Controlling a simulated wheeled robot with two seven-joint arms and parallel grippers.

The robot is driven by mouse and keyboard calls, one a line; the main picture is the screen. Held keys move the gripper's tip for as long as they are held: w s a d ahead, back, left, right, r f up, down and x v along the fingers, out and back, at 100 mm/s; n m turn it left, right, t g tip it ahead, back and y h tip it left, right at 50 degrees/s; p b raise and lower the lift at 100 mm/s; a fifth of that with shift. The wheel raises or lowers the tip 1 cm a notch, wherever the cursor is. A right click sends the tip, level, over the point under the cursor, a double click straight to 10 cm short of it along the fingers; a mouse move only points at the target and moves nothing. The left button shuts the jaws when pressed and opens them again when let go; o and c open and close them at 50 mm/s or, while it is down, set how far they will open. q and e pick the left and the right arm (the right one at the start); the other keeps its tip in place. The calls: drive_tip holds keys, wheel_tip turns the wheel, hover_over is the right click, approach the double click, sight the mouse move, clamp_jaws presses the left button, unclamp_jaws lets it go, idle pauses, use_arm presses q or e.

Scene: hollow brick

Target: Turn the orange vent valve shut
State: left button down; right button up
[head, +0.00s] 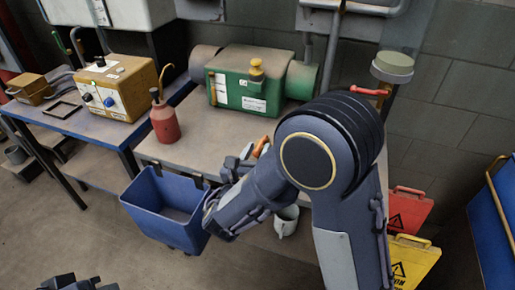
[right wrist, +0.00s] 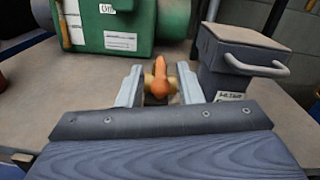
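The orange vent valve (head: 260,147) shows as a small orange handle on the bench top, partly hidden by my right arm in the head view. In the right wrist view the orange handle (right wrist: 159,76) points away from the camera over a brass-coloured body. My right gripper (right wrist: 160,72) has its two fingers apart, one on each side of the handle; I cannot tell whether they touch it. In the head view the right gripper (head: 240,163) is partly covered by its own arm. Dark parts of my left gripper (head: 78,284) show at the bottom left edge; its fingers are unclear.
A green tank (head: 246,88) stands behind the valve. A red bottle (head: 165,124) is to its left, and a blue bin (head: 163,211) hangs at the bench front. A grey box with a handle (right wrist: 238,62) stands right of the gripper. A white mug (head: 286,221) is below my right arm.

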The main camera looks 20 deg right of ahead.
drive_tip(key=shift+w+d, duration=0.3)
drive_tip(key=shift+w, duration=0.1)
clamp_jaws()
drive_tip(key=shift+a, duration=0.15)
